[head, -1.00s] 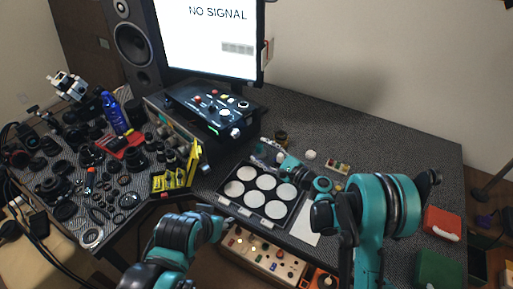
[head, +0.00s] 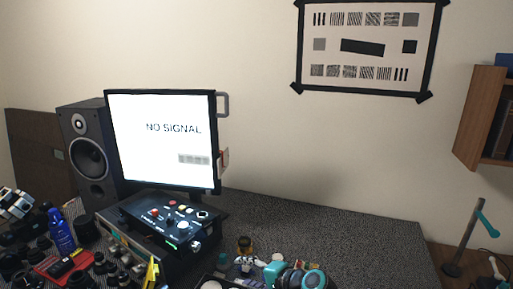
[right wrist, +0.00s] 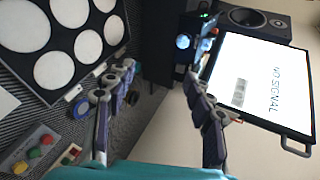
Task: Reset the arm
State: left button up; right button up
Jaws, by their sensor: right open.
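My right gripper (head: 246,264) is low in the head view, with the teal arm behind it cut off by the bottom edge. In the right wrist view its two dark fingers (right wrist: 158,75) stand wide apart with nothing held between them. My left arm and gripper are not in view. The black tray (right wrist: 66,92) with round white pads lies to the left of the fingers in the right wrist view. Only a sliver of it shows at the bottom of the head view.
A monitor (head: 160,105) reading NO SIGNAL, a speaker (head: 88,155) and a black control box (head: 165,222) stand left of my right gripper. A blue bottle (head: 61,232) stands among dark lens parts. The table's back right (head: 340,235) is clear.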

jog(key=s+d+f+n+h, duration=0.2)
jog(key=s+d+n+h, duration=0.6)
jog(key=s+d, duration=1.2)
jog(key=shift+s+d+f+n+g+h, duration=0.4)
jog(key=shift+s+h, duration=0.5)
jog(key=shift+s, duration=0.2)
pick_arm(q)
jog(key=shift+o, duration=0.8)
